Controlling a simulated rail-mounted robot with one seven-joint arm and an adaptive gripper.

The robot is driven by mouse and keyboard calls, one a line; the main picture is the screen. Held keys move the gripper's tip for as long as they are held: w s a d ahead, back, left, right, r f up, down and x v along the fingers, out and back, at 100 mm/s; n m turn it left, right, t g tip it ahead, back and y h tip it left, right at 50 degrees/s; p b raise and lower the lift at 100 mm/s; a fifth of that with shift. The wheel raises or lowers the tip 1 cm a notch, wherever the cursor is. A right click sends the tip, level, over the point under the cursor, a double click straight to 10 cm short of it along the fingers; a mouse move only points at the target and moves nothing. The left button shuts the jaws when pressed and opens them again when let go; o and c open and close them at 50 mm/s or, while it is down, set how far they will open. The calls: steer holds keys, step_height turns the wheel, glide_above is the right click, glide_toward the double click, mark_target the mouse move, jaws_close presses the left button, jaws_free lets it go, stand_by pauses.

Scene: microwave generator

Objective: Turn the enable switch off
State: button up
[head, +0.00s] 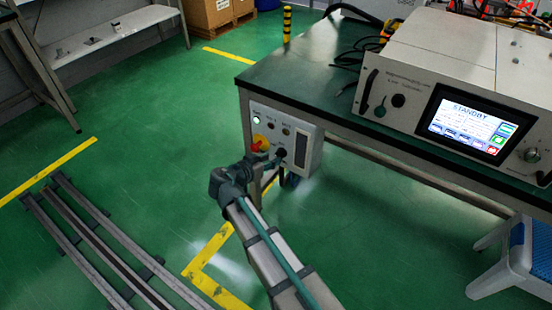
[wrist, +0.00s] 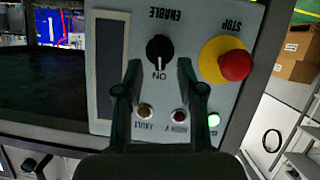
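The enable switch (wrist: 159,48) is a black rotary knob on a light grey panel, upside down in the wrist view. Its ENABLE label is above it in the picture and the ON label just below it. A pale mark on the knob seems to face ON. My gripper (wrist: 159,68) is open, with its two dark fingers apart on either side of the ON label, in line with the knob. Nothing is between the fingers; I cannot tell whether they touch the knob. In the head view, my gripper (head: 270,162) is close to the front of the control panel (head: 307,160).
A red stop button (wrist: 235,66) on a yellow base sits right of the knob in the wrist view. Near the fingers are a lit green lamp (wrist: 213,120) and two unlit lamps. On the table (head: 300,70), a generator's screen (head: 466,124) reads STANDBY.

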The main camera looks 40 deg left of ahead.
steer(key=shift+x, duration=2)
jaws_close()
